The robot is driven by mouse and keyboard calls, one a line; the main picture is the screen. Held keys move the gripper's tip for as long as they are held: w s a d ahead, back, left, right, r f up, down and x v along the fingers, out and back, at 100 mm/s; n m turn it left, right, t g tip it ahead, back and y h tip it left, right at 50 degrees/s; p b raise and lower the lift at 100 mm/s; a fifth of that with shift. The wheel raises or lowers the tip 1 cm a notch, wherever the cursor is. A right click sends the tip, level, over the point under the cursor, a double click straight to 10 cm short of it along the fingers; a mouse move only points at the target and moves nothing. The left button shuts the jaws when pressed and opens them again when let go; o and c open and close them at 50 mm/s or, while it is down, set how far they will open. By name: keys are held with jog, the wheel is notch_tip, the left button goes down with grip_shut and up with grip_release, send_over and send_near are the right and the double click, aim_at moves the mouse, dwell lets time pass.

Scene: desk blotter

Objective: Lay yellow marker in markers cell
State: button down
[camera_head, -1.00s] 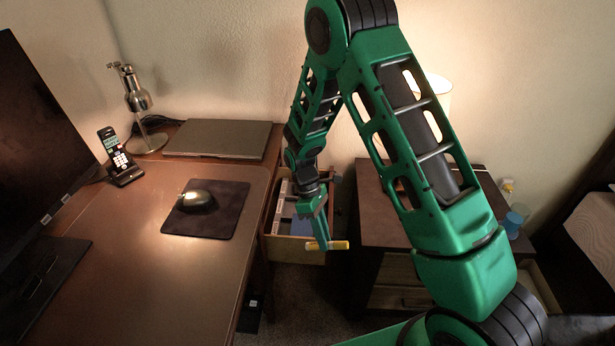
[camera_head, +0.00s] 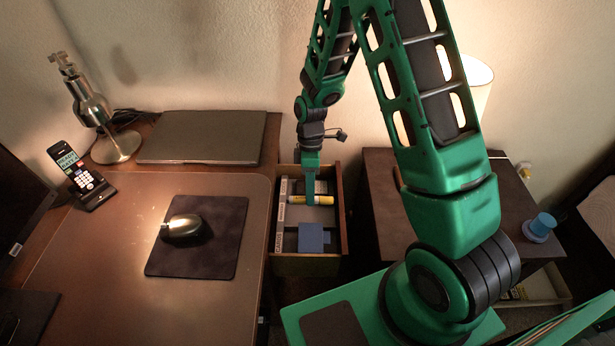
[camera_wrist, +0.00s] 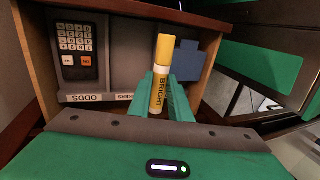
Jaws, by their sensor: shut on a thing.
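My gripper (camera_head: 310,198) is shut on the yellow marker (camera_head: 327,200), pointing down over the open drawer (camera_head: 306,265). In the wrist view the marker (camera_wrist: 159,92) stands between the green fingers (camera_wrist: 162,98), with a yellow cap and a white band reading "BRIGHT". Behind it is the markers cell (camera_wrist: 128,60), whose label (camera_wrist: 115,97) is partly hidden by the marker and fingers. The cell's visible floor looks bare. I cannot tell how high the marker is above the floor.
A blue block (camera_head: 311,237) lies in the drawer's near part. The desk (camera_head: 100,235) is left of the drawer; a nightstand (camera_head: 385,215) is right.

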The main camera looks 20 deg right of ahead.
jog(key=shift+w, duration=0.45)
jog(key=shift+d+r, duration=0.1)
jog(key=shift+d, duration=0.05)
send_over(310, 219)
jog(key=shift+f, duration=5.35)
jog(key=shift+f, duration=0.75)
jog(key=c, duration=1.6)
grip_release()
jog(key=shift+o, duration=0.2)
jog(key=shift+r, duration=0.1)
